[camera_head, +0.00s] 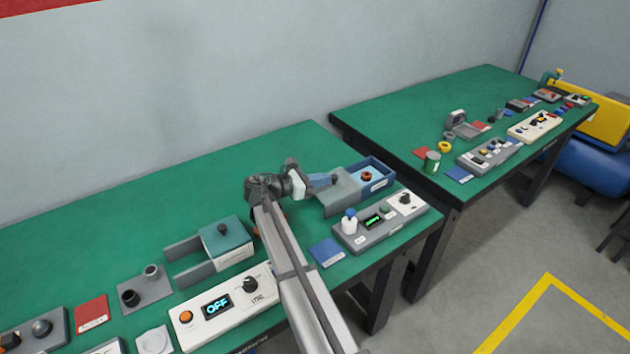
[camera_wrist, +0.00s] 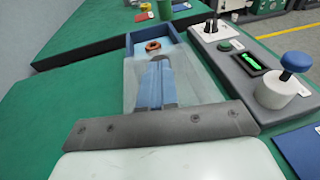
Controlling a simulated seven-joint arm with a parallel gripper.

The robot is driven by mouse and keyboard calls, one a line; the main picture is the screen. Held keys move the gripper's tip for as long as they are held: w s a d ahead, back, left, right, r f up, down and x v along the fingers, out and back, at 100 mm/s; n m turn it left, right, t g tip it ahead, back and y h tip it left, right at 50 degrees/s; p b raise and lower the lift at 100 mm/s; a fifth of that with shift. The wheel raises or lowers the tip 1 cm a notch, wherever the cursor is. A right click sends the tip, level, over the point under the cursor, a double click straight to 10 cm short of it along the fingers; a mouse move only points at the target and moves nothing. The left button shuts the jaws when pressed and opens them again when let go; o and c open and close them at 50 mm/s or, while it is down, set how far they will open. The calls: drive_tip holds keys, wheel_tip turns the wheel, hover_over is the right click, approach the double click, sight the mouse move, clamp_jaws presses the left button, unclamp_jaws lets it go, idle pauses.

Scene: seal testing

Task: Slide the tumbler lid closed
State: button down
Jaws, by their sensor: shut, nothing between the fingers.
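The tumbler appears to be the blue open-topped box (camera_head: 382,169) at the right end of the near table. Its grey lid plate (camera_head: 345,197) extends out on the left, leaving the box's right part uncovered with an orange ring (camera_head: 367,176) visible inside. In the wrist view, the box (camera_wrist: 175,36), the pale lid (camera_wrist: 195,85) and the ring (camera_wrist: 153,46) lie ahead. My gripper (camera_head: 330,180) is shut and empty, its blue fingers low over the lid; it also shows in the wrist view (camera_wrist: 158,66). A small dark part is at the fingertips; I cannot tell whether they touch it.
A grey panel (camera_head: 358,240) with a blue-topped knob (camera_head: 350,214) stands in front of the box. A teal-topped unit (camera_head: 232,238) and a white OFF panel (camera_head: 190,336) stand left. Green table (camera_head: 290,150) is clear behind. A second table (camera_head: 400,105) stands right.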

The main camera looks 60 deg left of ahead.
drive_tip(key=shift+w, duration=0.1)
drive_tip(key=x, duration=0.4)
drive_tip(key=a+r+x, duration=0.1)
drive_tip(key=x, duration=0.4)
drive_tip(key=a+r+x, duration=0.1)
drive_tip(key=x, duration=0.4)
drive_tip(key=shift+w+a+r, duration=0.1)
drive_tip(key=shift+w+r, duration=0.15)
drive_tip(key=shift+w, duration=0.45)
drive_tip(key=v, duration=1.4)
drive_tip(key=shift+s, duration=0.45)
